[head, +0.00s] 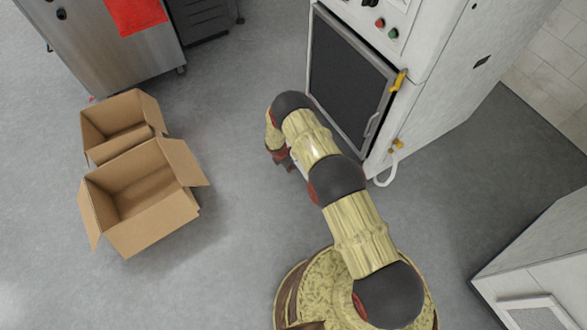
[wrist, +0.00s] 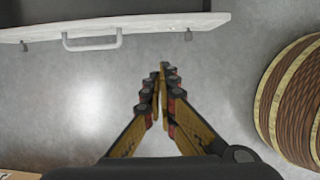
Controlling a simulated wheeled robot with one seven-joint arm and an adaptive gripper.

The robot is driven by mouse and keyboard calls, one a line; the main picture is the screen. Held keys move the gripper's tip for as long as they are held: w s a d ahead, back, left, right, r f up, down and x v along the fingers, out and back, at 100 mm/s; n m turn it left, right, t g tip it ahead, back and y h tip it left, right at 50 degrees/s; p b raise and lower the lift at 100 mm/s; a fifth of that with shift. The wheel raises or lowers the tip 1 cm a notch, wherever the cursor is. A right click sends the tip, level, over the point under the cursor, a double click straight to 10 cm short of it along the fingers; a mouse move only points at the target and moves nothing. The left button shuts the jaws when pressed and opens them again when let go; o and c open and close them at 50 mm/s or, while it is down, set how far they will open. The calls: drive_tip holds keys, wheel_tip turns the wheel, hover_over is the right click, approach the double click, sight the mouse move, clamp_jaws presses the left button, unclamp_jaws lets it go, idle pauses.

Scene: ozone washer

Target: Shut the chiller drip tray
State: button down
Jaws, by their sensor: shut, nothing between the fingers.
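The chiller drip tray's white front (wrist: 150,25), with a white bar handle (wrist: 92,44), spans the upper left of the wrist view. A dark grey surface shows behind this front, apparently the tray's inside. In the head view my arm hides most of the tray, low at the foot of the white machine (head: 405,75). My gripper (wrist: 160,72) is shut and empty, below and right of the handle in the wrist view, with floor showing between it and the front. In the head view my gripper (head: 284,160) is partly hidden by my wrist.
The machine has a dark door (head: 347,85) with a yellow latch (head: 398,81) and a white hose (head: 384,181). Two open cardboard boxes (head: 140,197) stand on the floor at left. A steel cabinet (head: 110,50) stands behind them. A white unit (head: 540,265) is at lower right.

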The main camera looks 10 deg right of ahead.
drive_tip(key=w+d+f+b, duration=0.2)
drive_tip(key=d+f+b, duration=0.2)
drive_tip(key=f, duration=0.4)
drive_tip(key=shift+d+b, duration=0.3)
drive_tip(key=shift+d, duration=0.55)
drive_tip(key=shift+s+d+r, duration=0.1)
